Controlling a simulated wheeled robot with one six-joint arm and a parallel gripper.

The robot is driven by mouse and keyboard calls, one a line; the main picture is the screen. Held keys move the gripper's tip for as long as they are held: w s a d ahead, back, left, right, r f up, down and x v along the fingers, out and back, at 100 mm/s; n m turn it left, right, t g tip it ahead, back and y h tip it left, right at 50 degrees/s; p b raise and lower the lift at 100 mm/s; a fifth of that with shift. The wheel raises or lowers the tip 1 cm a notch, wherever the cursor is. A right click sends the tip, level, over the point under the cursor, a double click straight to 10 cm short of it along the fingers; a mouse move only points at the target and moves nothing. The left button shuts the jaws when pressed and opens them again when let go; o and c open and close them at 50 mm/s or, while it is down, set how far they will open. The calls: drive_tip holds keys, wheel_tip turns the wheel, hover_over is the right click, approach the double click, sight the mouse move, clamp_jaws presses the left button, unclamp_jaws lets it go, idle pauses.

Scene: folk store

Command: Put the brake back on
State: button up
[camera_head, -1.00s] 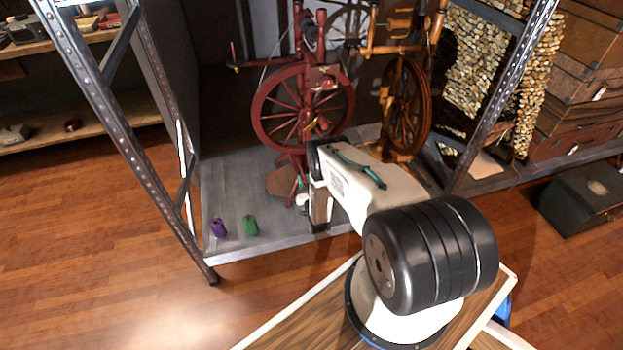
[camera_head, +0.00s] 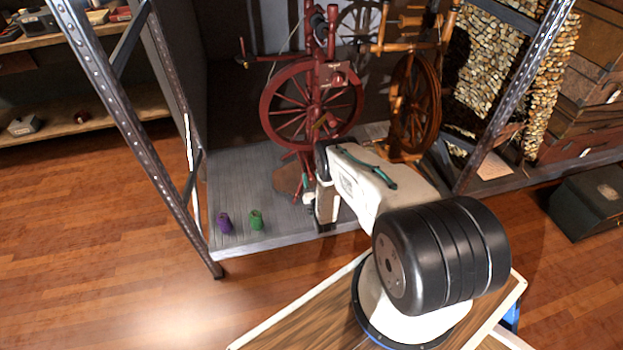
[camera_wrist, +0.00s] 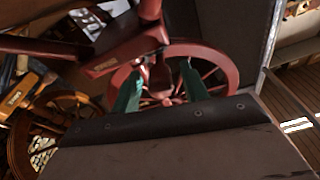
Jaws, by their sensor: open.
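A red spinning wheel (camera_head: 312,105) stands on the grey shelf platform, partly behind my arm. A brown spinning wheel (camera_head: 415,100) stands to its right. In the wrist view, the red wheel (camera_wrist: 222,68) is seen past my gripper (camera_wrist: 161,78), whose green fingers are apart with nothing held between them. A red beam (camera_wrist: 128,50) of the spinning wheel crosses close by at upper left. The brown wheel (camera_wrist: 62,118) shows at lower left. I cannot pick out a brake for certain, nor tell whether the fingers touch anything.
A purple spool (camera_head: 224,221) and a green spool (camera_head: 256,220) stand on the front left of the platform (camera_head: 235,180). Metal posts (camera_head: 110,125) frame the bay. Brown cases (camera_head: 580,100) are stacked at right. Wooden floor lies open at left.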

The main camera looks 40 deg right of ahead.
sight(312, 182)
drive_tip(key=v, duration=0.7)
drive_tip(key=shift+s, duration=0.1)
idle(0.5)
